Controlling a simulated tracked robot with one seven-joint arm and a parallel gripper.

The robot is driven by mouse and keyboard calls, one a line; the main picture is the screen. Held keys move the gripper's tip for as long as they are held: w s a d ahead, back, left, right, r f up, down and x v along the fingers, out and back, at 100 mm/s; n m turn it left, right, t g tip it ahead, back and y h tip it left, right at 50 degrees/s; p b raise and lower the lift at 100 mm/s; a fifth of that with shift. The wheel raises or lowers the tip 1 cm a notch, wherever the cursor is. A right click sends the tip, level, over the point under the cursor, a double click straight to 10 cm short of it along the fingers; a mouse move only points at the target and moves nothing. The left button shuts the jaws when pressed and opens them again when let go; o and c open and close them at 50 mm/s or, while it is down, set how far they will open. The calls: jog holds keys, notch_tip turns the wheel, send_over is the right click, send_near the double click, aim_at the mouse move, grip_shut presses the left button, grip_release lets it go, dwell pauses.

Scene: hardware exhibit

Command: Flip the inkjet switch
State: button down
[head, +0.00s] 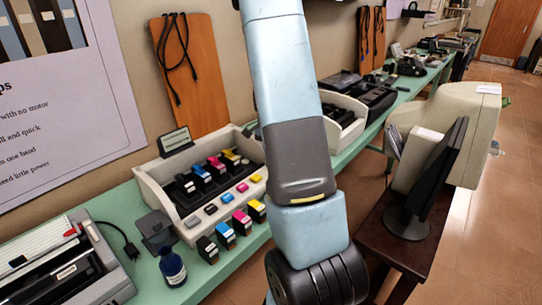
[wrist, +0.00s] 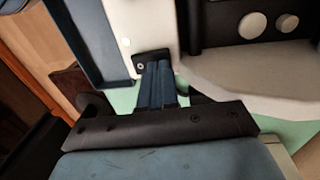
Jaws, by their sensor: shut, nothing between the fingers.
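An open cream inkjet unit (head: 150,190) with coloured cartridges stands on the green counter in the head view, left of my arm. In the wrist view, my gripper (wrist: 158,72) is shut and empty, its two blue-grey fingers side by side. Its tips are at a small dark plate (wrist: 141,64) with a pale round spot, set in a cream casing (wrist: 125,42). The fingers cover part of this plate. I cannot tell whether they touch it, nor which way any switch there is set. In the head view, the gripper is hidden behind my arm.
In the wrist view, a dark panel with pale round knobs (wrist: 252,25) lies right of the fingers. In the head view, a dark blue bottle (head: 172,268) and a grey printer (head: 62,265) stand left. A monitor (head: 425,180) on a dark table is right.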

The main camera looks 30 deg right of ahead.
jog(key=w+r, duration=0.3)
jog(key=r, duration=0.9)
jog(key=shift+w+a+r, duration=0.15)
jog(key=shift+a+r, duration=0.1)
jog(key=shift+r, duration=0.05)
jog(key=s+a+r+n+t, duration=0.3)
jog(key=s+a+r+n, duration=0.4)
jog(key=s+a+r, duration=0.6)
jog(key=s+a+r+n+t, duration=0.1)
jog(key=s+a+n, duration=0.3)
jog(key=s, duration=0.3)
jog(key=s+a+n+t, duration=0.2)
jog(key=s+a+n, duration=0.2)
jog(key=s, duration=0.3)
jog(key=shift+a+r+t, duration=0.3)
jog(key=shift+a+r, duration=0.1)
jog(key=shift+a, duration=0.25)
